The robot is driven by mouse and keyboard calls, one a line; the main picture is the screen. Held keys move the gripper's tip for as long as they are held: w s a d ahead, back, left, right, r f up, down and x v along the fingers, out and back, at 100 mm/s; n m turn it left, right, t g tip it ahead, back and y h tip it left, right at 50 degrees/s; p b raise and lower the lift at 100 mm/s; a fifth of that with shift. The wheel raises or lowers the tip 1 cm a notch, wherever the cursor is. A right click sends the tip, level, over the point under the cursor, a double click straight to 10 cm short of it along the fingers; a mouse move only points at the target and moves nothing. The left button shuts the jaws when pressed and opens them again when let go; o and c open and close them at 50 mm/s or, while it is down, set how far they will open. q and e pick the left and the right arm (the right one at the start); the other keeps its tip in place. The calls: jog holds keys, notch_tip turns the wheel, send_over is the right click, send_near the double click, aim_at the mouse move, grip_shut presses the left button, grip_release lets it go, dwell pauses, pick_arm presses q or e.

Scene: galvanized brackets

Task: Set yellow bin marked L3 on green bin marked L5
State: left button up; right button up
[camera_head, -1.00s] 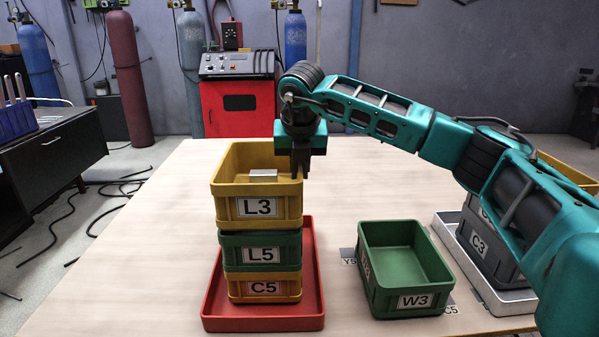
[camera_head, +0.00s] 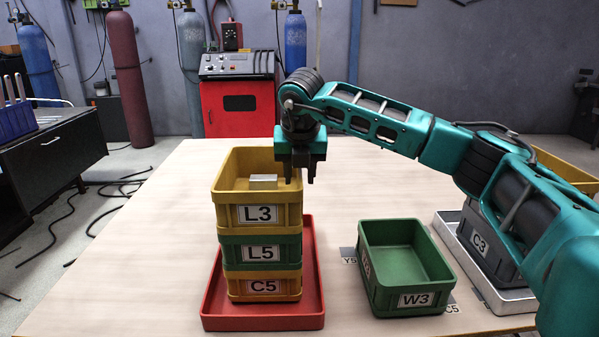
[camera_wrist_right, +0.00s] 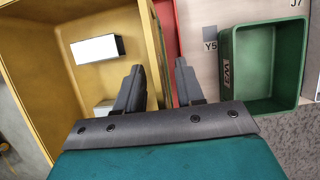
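The yellow bin marked L3 (camera_head: 258,215) sits upright on the green bin marked L5 (camera_head: 261,252). L5 stands on a yellow bin marked C5 (camera_head: 263,287). In the wrist view, L3 (camera_wrist_right: 25,85) holds a pale block (camera_wrist_right: 96,49) and part of another light object (camera_wrist_right: 103,106). My right gripper (camera_head: 300,181) is at L3's right wall, fingers pointing down. In the wrist view the fingers (camera_wrist_right: 158,82) are apart, one inside the wall and one outside, with gaps visible. My left gripper is out of view.
The stack stands in a red tray (camera_head: 313,275). A green bin marked W3 (camera_head: 410,300) stands on the table to the right. A grey bin marked C3 (camera_head: 480,243) stands in a pale tray (camera_head: 505,299) beneath my right arm. The table's back middle is clear.

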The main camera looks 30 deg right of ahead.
jog(key=shift+r, duration=0.35)
jog(key=p+v, duration=0.2)
jog(key=v, duration=1)
jog(key=shift+r, duration=0.2)
